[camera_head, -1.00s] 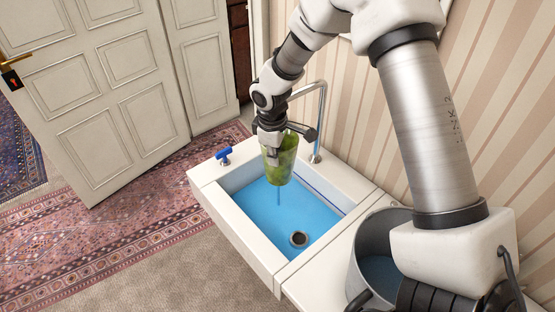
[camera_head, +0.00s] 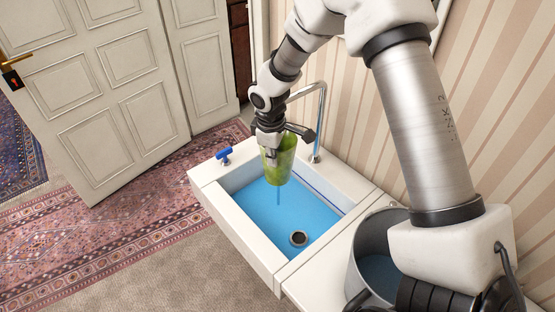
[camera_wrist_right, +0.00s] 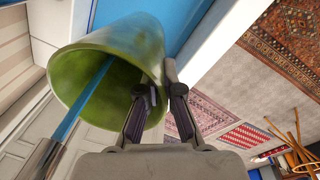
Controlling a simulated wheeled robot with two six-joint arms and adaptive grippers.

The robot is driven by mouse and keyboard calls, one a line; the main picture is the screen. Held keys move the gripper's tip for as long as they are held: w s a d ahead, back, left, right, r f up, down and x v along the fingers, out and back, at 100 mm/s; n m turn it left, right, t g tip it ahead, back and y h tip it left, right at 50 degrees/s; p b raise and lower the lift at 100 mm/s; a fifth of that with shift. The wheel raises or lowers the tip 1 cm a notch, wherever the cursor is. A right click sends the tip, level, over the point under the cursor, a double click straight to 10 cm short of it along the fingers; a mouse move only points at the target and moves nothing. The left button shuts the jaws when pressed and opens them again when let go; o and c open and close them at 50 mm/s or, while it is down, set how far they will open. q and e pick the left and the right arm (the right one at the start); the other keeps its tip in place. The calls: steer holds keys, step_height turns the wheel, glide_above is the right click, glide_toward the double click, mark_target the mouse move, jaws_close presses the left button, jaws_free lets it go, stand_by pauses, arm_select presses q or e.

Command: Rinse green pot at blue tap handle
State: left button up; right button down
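The green pot (camera_head: 282,165) hangs over the sink (camera_head: 258,267), held by my right gripper (camera_head: 272,154). In the right wrist view, the gripper (camera_wrist_right: 162,92) is shut on the wall of the pot (camera_wrist_right: 75,85), one finger inside the rim and one outside. A blue water stream (camera_wrist_right: 85,102) runs from the tap spout (camera_wrist_right: 40,160) into the pot's mouth. The blue tap handle (camera_head: 224,155) stands on the sink's left back corner, clear of the gripper. My left gripper is out of view.
The curved metal tap (camera_head: 320,120) rises close behind the gripper. A large grey pot (camera_head: 357,270) with blue liquid stands on the counter right of the sink. The striped wall (camera_head: 480,80) is at the right. A white door (camera_head: 100,100) and open carpeted floor lie left.

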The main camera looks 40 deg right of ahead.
steer(key=shift+d, duration=0.1)
steer(key=shift+s+d, duration=0.35)
steer(key=shift+d, duration=0.05)
steer(key=shift+a, duration=0.1)
steer(key=shift+w+a+r+p, duration=0.1)
steer(key=shift+w+a+p, duration=0.2)
steer(key=shift+p, duration=0.1)
steer(key=shift+w+a, duration=0.1)
steer(key=shift+a, duration=0.05)
